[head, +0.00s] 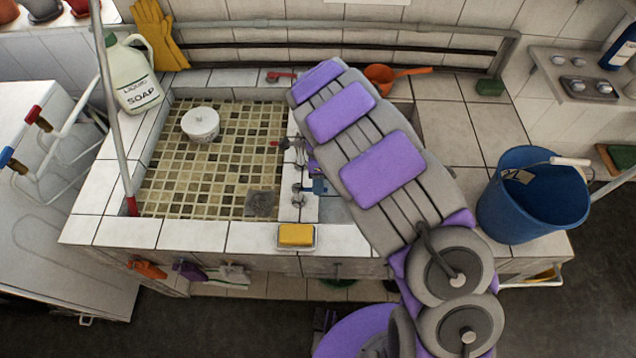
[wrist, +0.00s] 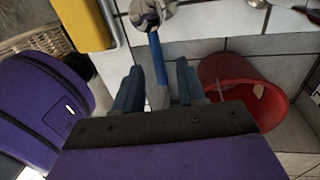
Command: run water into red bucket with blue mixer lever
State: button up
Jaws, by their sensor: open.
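In the wrist view my gripper (wrist: 158,72) is open, with one blue-grey finger on each side of the blue mixer lever (wrist: 155,48). Gaps show between the lever and both fingers. The lever runs down from a round chrome tap body (wrist: 150,12). The red bucket (wrist: 243,82) is right of the fingers, its mouth open to view, on white tiles. In the head view the blue lever (head: 318,186) sticks out from the tap beside the tiled divider. There my arm covers the red bucket and most or all of my gripper.
A yellow sponge (head: 296,236) lies on the front ledge, close left of the tap in the wrist view. The left basin holds a white round pot (head: 201,124). A red lever (head: 276,143) sits farther back. A blue bucket (head: 533,195) stands right of my arm.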

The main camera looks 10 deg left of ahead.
jog(key=shift+s+f, duration=0.1)
jog(key=shift+f, duration=0.55)
jog(key=shift+c, duration=0.5)
grip_shut()
